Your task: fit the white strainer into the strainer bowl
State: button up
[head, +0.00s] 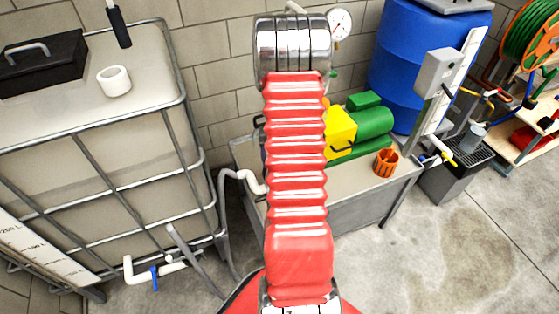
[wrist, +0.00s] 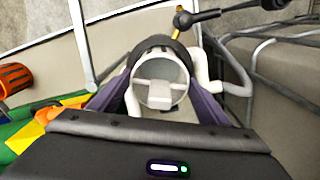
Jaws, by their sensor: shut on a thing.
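My gripper (wrist: 160,92) shows in the wrist view with its two purple fingers on either side of a pale round strainer (wrist: 148,103), and it is shut on it. The strainer's round open end faces the camera, with a light tab across its lower part. A dark curved rim (wrist: 163,42) shows just beyond the strainer; it may be the strainer bowl. I cannot tell whether the strainer is inside it or only in front of it. In the head view my red arm hides the gripper, the strainer and any bowl behind it.
A caged tank (head: 120,130) with a white ring (head: 114,81) and black box on top stands left. A bench (head: 350,196) carries a green and yellow pump (head: 372,128) and an orange fluted cup (head: 386,162). White pipes (wrist: 232,88) run close beside the gripper.

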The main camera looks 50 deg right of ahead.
jog(key=shift+f, duration=0.6)
jog(key=o, duration=1.4)
notch_tip(320, 180, up, 12)
jog(key=shift+r, duration=0.6)
